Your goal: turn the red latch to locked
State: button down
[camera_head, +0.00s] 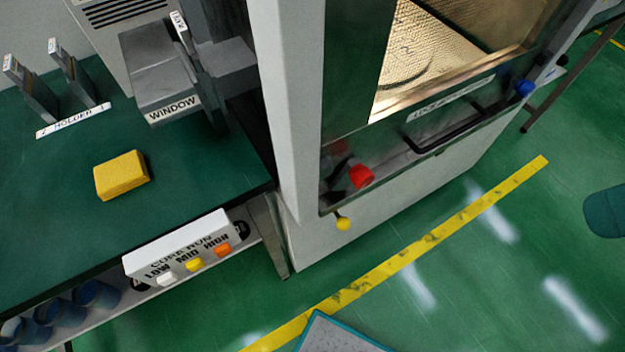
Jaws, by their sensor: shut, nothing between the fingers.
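The red latch (361,176) is a small red knob on the lower left of the front of the microwave cabinet (302,110). A dark shape sits just left of the knob, and I cannot tell whether it is the latch's arm or a reflection. The angle of the latch is hard to read from here. My gripper does not show in this view.
A black bar handle (445,135) and a blue knob (524,87) are right of the latch; a yellow knob (343,223) is below.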

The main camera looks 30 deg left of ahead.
aim_at(354, 172)
jog(key=u, duration=0.3)
jog(key=k, duration=0.35)
jog(key=u, duration=0.65)
jog(key=i, duration=0.5)
jog(key=k, duration=0.5)
jog(key=u, duration=1.05)
jog(key=k, duration=1.1)
jog(key=z, duration=1.25)
jog(key=i, duration=0.5)
jog(key=u, duration=0.05)
